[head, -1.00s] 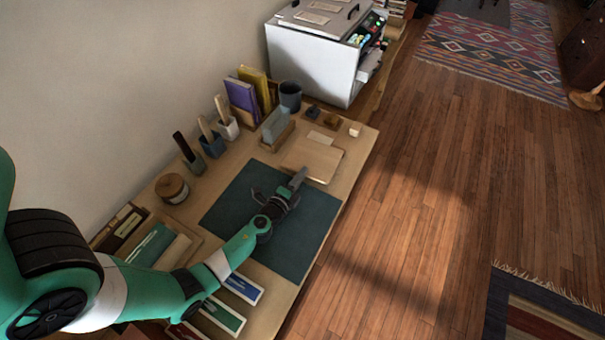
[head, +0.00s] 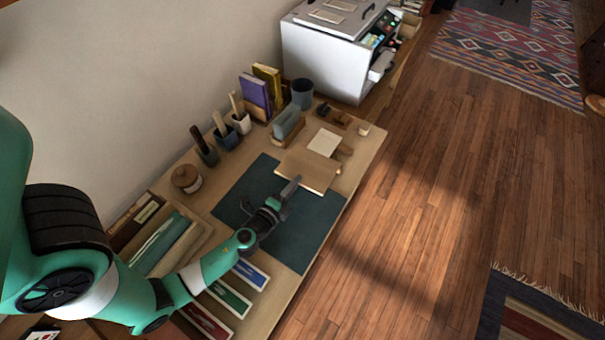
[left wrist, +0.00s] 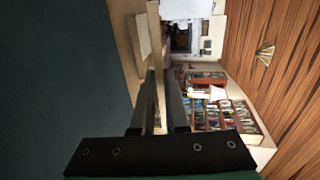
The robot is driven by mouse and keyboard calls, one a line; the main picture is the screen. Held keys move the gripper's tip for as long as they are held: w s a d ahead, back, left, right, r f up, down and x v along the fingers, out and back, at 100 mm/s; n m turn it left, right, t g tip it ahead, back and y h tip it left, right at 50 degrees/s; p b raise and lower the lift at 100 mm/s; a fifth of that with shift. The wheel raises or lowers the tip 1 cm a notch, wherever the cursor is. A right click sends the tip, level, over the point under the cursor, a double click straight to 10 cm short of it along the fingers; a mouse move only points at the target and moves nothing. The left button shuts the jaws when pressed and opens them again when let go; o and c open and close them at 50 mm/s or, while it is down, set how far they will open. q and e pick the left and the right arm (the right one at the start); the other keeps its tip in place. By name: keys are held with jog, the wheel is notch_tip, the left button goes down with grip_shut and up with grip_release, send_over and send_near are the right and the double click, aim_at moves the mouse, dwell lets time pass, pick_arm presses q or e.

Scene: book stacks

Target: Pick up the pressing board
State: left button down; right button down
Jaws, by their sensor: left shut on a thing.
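The pressing board (head: 306,170) is a flat tan wooden board at the right part of the workbench, by the far edge of the dark mat. My left gripper (head: 290,188) is shut on its near edge. The board looks slightly tilted; whether it is fully clear of the bench I cannot tell. In the left wrist view the two dark fingers (left wrist: 160,95) have a thin tan edge of the board (left wrist: 155,65) between them. My right gripper is in no view.
Behind the board are a pale block (head: 325,141) and a grey upright holder (head: 287,124). Brush cups (head: 241,122) and a round jar (head: 186,178) line the wall. Wooden floor is open to the right.

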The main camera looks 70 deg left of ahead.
pick_arm(q)
jog(key=shift+r+v, duration=0.25)
jog(key=shift+v, duration=1.15)
jog(key=shift+r+v, duration=0.25)
jog(key=shift+v, duration=1.1)
